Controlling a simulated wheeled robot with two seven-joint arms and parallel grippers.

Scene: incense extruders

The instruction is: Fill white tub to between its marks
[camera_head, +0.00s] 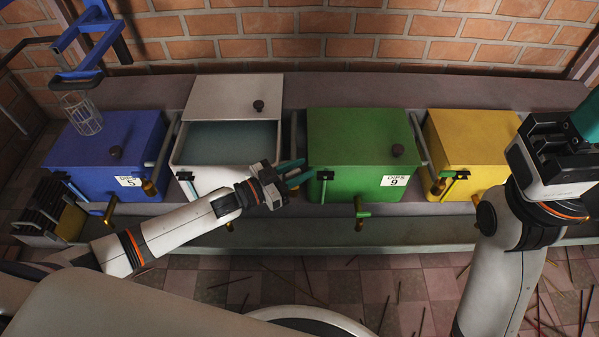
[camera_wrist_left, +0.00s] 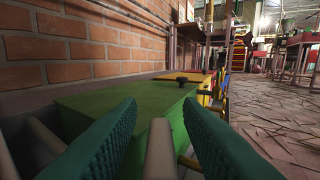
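The white tub (camera_head: 222,180) stands between the blue and green tubs in the head view. Its lid (camera_head: 230,97) is tipped back open, and grey-blue liquid (camera_head: 228,140) shows inside. I cannot make out its marks. My left gripper (camera_head: 298,176) is at the tub's front right corner, by the grey pipe (camera_head: 294,135) between white and green tubs. In the left wrist view its teal fingers (camera_wrist_left: 160,108) are apart, with a grey pipe (camera_wrist_left: 160,150) between them and a gap beside it. My right gripper (camera_head: 588,122) is at the right edge, its fingers partly cut off.
The blue tub (camera_head: 105,155), green tub (camera_head: 350,145) and yellow tub (camera_head: 468,140) are closed. Brass taps stick out in front above a long trough (camera_head: 400,234). A blue frame with a wire basket (camera_head: 82,112) hangs over the blue tub. Sticks litter the floor.

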